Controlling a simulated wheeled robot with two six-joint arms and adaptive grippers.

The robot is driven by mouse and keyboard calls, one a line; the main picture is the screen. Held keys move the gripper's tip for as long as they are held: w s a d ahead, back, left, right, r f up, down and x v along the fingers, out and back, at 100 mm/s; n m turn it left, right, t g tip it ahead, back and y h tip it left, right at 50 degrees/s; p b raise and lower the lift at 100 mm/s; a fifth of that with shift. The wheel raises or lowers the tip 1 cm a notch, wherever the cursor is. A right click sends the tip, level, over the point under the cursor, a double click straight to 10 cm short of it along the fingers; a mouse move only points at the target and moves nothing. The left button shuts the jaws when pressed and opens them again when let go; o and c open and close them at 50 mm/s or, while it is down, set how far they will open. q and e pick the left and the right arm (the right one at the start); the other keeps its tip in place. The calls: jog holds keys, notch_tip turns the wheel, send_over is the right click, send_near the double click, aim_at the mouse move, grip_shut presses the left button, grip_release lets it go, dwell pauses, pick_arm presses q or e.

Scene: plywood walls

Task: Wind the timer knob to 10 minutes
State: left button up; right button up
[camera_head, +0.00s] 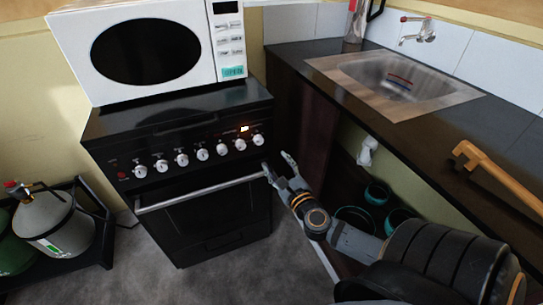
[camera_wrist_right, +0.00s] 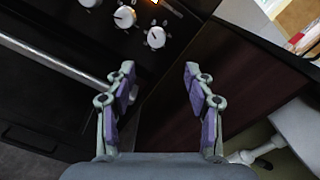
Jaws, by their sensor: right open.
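A black stove (camera_head: 200,205) has a row of several white knobs along its front panel, with a small lit orange display (camera_head: 244,128) above the right-hand ones. The rightmost knob (camera_head: 258,140) also shows in the right wrist view (camera_wrist_right: 156,37), with a second knob (camera_wrist_right: 124,17) to its left. I cannot tell from labels which knob is the timer. My right gripper (camera_head: 276,160) is open and empty, just below and right of the rightmost knob, apart from it. In the wrist view its spread fingers (camera_wrist_right: 160,72) point toward the panel's right end. My left gripper is not in view.
The oven door's silver handle (camera_head: 200,192) runs below the knobs, close to my right gripper. A white microwave (camera_head: 220,45) stands on the stove. The sink counter (camera_head: 320,75) edges the right side. A gas cylinder (camera_head: 55,225) stands at left.

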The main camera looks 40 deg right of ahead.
aim_at(260, 142)
jog(key=w+m+p, duration=0.1)
jog(key=w+m, duration=0.1)
jog(key=w, duration=0.1)
jog(key=w+d+m, duration=0.1)
jog(key=w+m, duration=0.1)
jog(key=w, duration=0.2)
jog(key=w+m+h+p, duration=0.1)
jog(key=w+m, duration=0.1)
jog(key=w, duration=0.2)
jog(key=shift+d+p, duration=0.25)
jog(key=shift+p, duration=0.1)
jog(key=shift+w, duration=0.25)
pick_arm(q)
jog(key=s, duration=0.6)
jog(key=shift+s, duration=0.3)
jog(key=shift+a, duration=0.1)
pick_arm(e)
grip_shut()
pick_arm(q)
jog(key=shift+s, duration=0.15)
